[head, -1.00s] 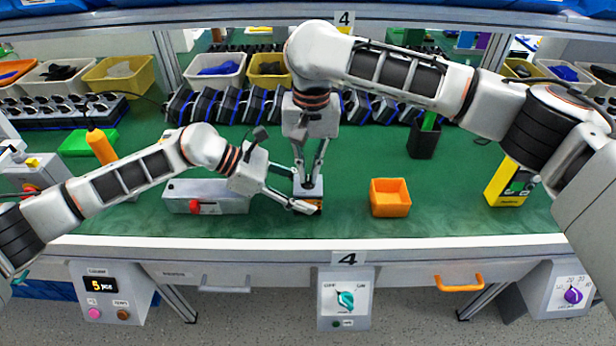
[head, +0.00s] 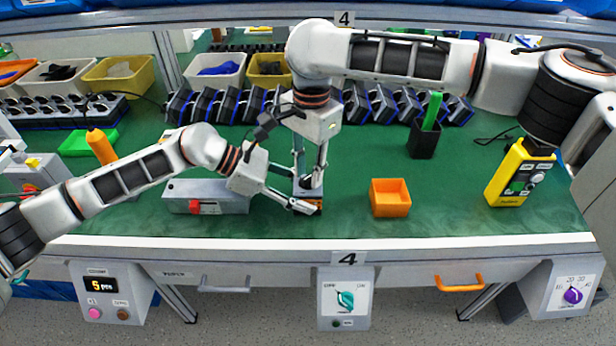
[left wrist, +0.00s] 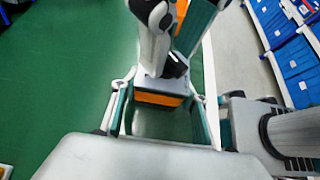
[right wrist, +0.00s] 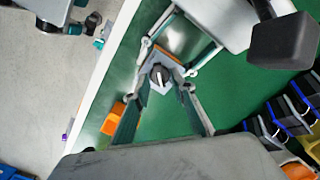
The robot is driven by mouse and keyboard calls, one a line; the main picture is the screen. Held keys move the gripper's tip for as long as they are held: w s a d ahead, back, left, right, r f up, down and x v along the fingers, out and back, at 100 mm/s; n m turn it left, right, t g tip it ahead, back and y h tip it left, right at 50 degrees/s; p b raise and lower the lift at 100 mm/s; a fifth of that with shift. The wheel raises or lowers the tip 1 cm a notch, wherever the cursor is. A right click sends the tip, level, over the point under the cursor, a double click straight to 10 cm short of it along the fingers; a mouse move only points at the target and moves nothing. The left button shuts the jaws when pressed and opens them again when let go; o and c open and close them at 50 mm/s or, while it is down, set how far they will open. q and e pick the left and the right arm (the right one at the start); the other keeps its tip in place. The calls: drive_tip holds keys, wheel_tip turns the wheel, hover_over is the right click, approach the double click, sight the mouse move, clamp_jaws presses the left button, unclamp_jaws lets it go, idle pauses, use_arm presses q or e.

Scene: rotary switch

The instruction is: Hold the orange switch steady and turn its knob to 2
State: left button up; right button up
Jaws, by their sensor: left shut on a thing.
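The orange switch, with its grey top plate, sits on the green table (head: 314,209), mostly hidden by my grippers. My left gripper (head: 305,207) comes in low from the left and is shut on the switch's sides. In the left wrist view the orange body (left wrist: 158,99) lies between its fingertips. My right gripper (right wrist: 165,86) points down from above, open, its fingers apart on either side of the dark knob (right wrist: 160,74) with its pale pointer line. I cannot tell whether a finger touches the knob. The dial numbers are too small to read.
An orange bin (head: 390,204) stands to the right. A black holder (head: 424,140) and a yellow device (head: 512,180) are further right. The table front is clear.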

sight(309, 177)
use_arm(q)
drive_tip(key=shift+f, duration=0.2)
use_arm(e)
drive_tip(key=shift+r, duration=2.4)
use_arm(q)
drive_tip(key=o, duration=1.2)
drive_tip(key=shift+r, duration=0.1)
drive_tip(key=v, duration=1.2)
